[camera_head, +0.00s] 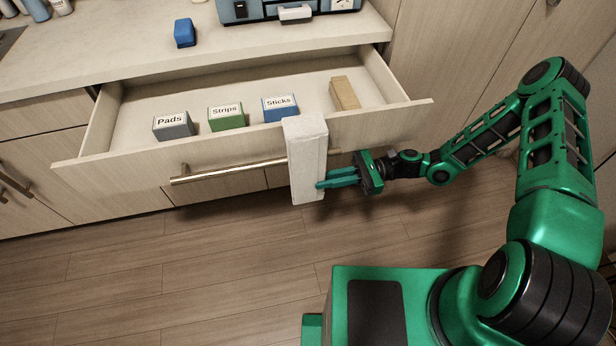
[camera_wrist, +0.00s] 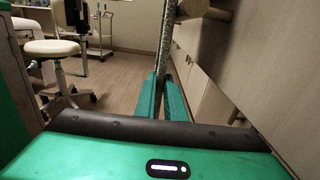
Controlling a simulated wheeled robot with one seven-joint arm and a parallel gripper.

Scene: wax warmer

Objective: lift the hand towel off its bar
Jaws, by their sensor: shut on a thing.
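The white hand towel (camera_head: 305,160) hangs over the front of the open drawer, at the right part of the brass bar (camera_head: 230,171). Its top reaches the drawer front's upper edge. My gripper (camera_head: 322,183) comes from the right and is shut on the towel's lower right edge. In the wrist view my gripper's fingers (camera_wrist: 161,98) are together on the towel's thin edge (camera_wrist: 168,40), which rises between them. The part of the bar behind the towel is hidden.
The open drawer (camera_head: 110,158) holds a grey Pads box (camera_head: 174,127), a green Strips box (camera_head: 227,119), a blue Sticks box (camera_head: 281,109) and a tan block (camera_head: 344,93). A blue block (camera_head: 184,33) sits on the counter (camera_head: 110,50). The floor (camera_head: 190,260) in front is clear.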

